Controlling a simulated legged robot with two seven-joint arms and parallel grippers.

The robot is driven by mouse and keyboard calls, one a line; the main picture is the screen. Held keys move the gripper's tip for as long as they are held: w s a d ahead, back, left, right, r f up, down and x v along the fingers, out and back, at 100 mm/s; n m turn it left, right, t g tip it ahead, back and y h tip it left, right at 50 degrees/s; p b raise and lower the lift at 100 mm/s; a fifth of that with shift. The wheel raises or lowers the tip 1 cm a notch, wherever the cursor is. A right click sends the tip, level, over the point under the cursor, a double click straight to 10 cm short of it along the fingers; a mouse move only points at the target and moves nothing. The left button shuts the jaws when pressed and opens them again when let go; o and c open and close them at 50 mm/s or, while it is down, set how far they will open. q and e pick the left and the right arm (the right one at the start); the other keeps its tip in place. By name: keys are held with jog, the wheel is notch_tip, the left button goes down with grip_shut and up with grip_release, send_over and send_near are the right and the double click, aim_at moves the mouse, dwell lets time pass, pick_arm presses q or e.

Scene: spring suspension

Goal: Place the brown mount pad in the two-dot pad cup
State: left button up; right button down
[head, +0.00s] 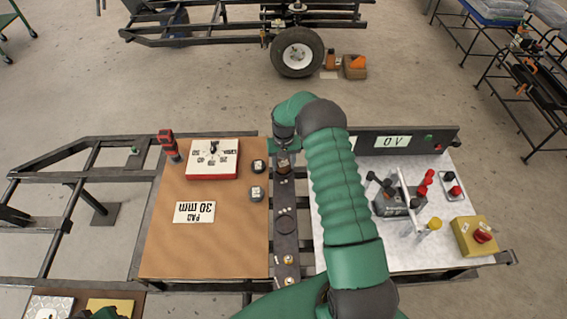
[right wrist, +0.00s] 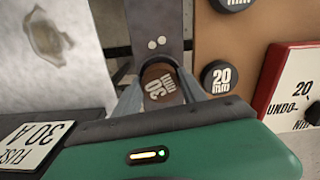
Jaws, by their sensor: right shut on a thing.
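The brown mount pad (right wrist: 160,84), marked 30 mm, sits between the fingers of my right gripper (right wrist: 158,96), which is shut on it. In the head view my right gripper (head: 283,160) is over the dark bar between the two boards. A dark curved rim (right wrist: 166,59) shows just beyond the pad, with two pale dots (right wrist: 157,43) on the bar behind it. The pad is at this two-dot cup, but I cannot tell whether it is seated or still above the bottom. My left gripper is not clearly seen.
Two dark pads (head: 258,166) lie on the brown board left of the bar, with a red-edged dial box (head: 213,160) and a 30 mm pad card (head: 194,212). An empty dark ring (head: 285,226) is nearer on the bar. The white bench at right holds electrical parts and a yellow box (head: 474,238).

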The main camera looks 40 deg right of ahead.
aim_at(284, 164)
jog(key=c, duration=0.6)
grip_release()
notch_tip(284, 164, up, 17)
jog(key=shift+f+p, duration=0.15)
jog(key=shift+p, duration=0.25)
